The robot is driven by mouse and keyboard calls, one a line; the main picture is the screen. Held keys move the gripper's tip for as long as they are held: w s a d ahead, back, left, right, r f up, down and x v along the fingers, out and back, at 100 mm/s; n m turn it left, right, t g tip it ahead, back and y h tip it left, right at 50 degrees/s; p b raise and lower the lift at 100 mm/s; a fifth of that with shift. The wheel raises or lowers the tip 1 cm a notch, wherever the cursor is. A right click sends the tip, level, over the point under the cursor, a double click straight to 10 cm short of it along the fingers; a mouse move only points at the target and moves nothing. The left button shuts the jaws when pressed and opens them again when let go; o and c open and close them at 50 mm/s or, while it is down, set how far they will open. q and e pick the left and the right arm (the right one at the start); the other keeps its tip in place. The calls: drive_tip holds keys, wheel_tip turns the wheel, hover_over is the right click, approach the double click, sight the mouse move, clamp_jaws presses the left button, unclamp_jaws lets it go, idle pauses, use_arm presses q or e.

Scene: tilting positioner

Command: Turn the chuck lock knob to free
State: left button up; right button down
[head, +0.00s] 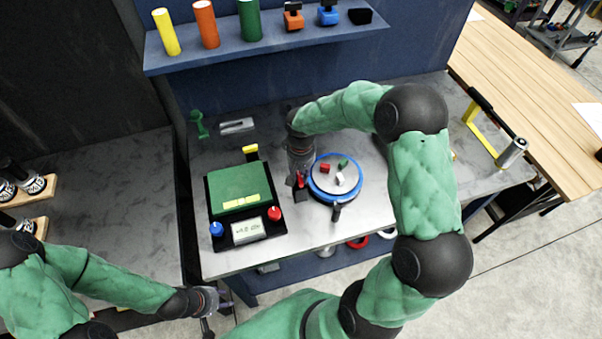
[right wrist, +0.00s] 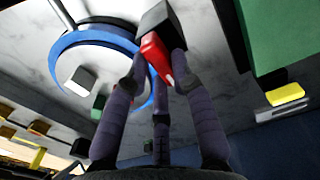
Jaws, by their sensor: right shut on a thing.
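The positioner's round grey plate (head: 322,187) has a blue ring (head: 312,191) around it and red, white and green blocks on top. At its left edge stands a dark block with a red lever-like knob (head: 300,180). In the right wrist view the red knob (right wrist: 154,58) sticks out from the dark block (right wrist: 160,25). My right gripper (head: 300,172) reaches down to it; in the wrist view its fingers (right wrist: 158,85) are around the knob, closed on it. My left gripper (head: 218,308) is off the table's front left, empty, its fingers apart.
A black control box (head: 215,205) with a green panel, blue knob (head: 216,229) and red knob (head: 274,213) sits left of the plate. A dark handle (head: 337,211) stands at the plate's front. A shelf (head: 280,44) with cylinders hangs behind. The table's front right is clear.

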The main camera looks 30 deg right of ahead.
drive_tip(key=shift+n, duration=0.3)
idle(0.4)
drive_tip(key=c, duration=1)
unclamp_jaws()
drive_tip(key=shift+c, duration=0.2)
wheel_tip(320, 180, up, 12)
